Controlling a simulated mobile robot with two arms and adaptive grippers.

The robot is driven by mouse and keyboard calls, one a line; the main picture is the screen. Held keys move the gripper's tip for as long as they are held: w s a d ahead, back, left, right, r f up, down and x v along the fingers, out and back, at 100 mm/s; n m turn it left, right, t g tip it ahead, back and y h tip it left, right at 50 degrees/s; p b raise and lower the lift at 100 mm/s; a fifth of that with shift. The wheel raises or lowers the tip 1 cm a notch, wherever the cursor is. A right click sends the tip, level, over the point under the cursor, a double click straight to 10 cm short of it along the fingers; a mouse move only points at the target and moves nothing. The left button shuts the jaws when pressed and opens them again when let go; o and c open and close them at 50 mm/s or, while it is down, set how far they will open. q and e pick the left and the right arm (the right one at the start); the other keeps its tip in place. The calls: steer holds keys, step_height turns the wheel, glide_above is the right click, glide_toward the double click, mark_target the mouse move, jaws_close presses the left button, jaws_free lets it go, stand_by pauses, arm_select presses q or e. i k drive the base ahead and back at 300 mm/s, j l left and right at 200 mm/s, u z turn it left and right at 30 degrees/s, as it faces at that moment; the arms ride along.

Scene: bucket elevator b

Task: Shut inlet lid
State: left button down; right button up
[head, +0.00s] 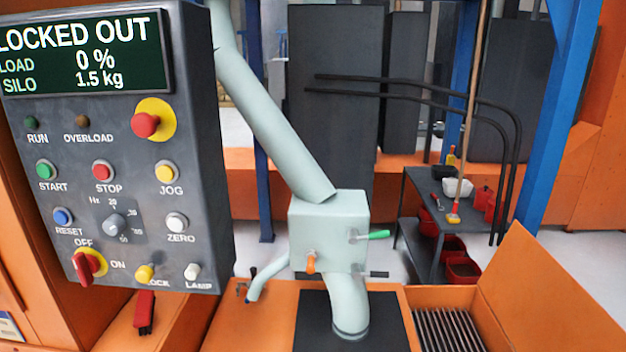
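The inlet lid (545,285) is an orange panel at the lower right in the head view. It stands open, raised and tilted up beside the inlet opening. The inlet grate (448,328), a row of dark parallel bars, is uncovered to the left of the lid. The orange inlet rim (440,298) borders it. The lower parts of the lid and grate are cut off by the picture's bottom edge. Neither of my grippers shows in the view.
A control panel (135,215) reading "LOCKED OUT" fills the left. A pale green box (325,235) with a chute and spout stands left of the inlet. A tool cart (425,215) and a blue post (560,110) are behind the lid.

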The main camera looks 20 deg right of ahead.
mark_target(540, 306)
steer(key=k+l, duration=0.1)
steer(key=l, duration=0.35)
steer(key=k+l+u, duration=0.1)
steer(key=l, duration=0.35)
steer(key=k+l, duration=0.1)
steer(key=l, duration=0.35)
steer(key=k+l, duration=0.15)
steer(key=l, duration=0.25)
steer(key=k+l+u, duration=0.1)
steer(key=l, duration=0.35)
steer(key=k+l, duration=0.1)
steer(key=l, duration=0.35)
steer(key=k+l, duration=0.15)
steer(key=l, duration=0.25)
steer(key=l+u, duration=0.05)
